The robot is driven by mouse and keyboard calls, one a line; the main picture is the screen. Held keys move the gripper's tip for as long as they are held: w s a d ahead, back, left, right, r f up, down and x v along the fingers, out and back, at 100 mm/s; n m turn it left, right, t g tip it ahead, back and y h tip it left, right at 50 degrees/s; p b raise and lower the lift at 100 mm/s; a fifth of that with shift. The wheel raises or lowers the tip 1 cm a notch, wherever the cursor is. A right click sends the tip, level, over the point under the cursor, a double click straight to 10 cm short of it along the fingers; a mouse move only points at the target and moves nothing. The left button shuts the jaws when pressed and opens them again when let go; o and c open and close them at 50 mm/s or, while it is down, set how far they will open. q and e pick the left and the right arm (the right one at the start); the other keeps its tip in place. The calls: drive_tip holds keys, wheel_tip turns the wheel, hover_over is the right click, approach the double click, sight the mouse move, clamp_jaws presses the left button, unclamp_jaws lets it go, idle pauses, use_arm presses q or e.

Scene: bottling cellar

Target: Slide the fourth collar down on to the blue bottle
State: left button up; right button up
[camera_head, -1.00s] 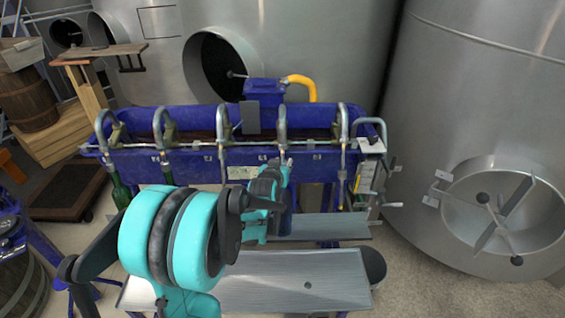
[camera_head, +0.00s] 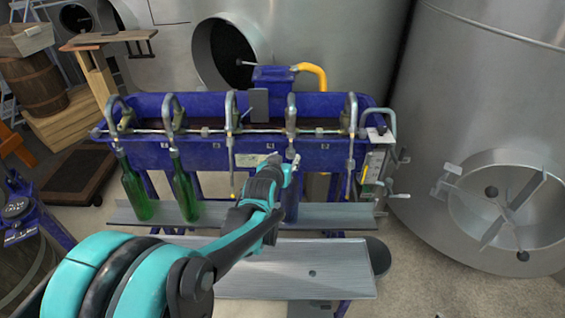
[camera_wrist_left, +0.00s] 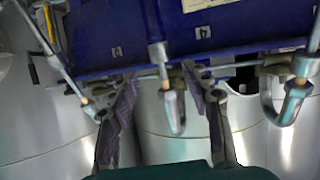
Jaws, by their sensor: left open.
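The blue bottle (camera_head: 291,207) stands upright under the fourth spout (camera_head: 291,110), on the filler's lower shelf. My gripper and forearm hide its upper part. The fourth collar seems to be the short grey sleeve on the spout's tube (camera_wrist_left: 157,50); it is small and I cannot tell exactly how far it sits above the bottle. My left gripper (camera_head: 285,161) is at this spout, in front of the blue trough. In the left wrist view, its two fingers (camera_wrist_left: 158,95) are apart, with the spout showing between them and nothing held. My right gripper is not in view.
Two green bottles (camera_head: 135,192) (camera_head: 186,190) stand under the first two spouts. The third (camera_head: 231,115) and fifth spouts (camera_head: 351,115) flank the gripper closely. A grey front tray (camera_head: 310,275) is bare. A steel tank (camera_head: 480,100) stands at right.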

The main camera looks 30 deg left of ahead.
use_arm(q)
drive_tip(key=shift+v, duration=1.85)
drive_tip(key=shift+w, duration=0.1)
drive_tip(key=s+d+f+m+g+h, duration=0.2)
drive_tip(key=s+d+f+g, duration=0.1)
drive_tip(key=s+d, duration=0.6)
drive_tip(key=s+d+f+m+g+h, duration=0.2)
drive_tip(key=s+d+f+g, duration=0.1)
drive_tip(key=s+d, duration=0.5)
drive_tip(key=shift+s+d, duration=0.4)
drive_tip(key=shift+s, duration=0.1)
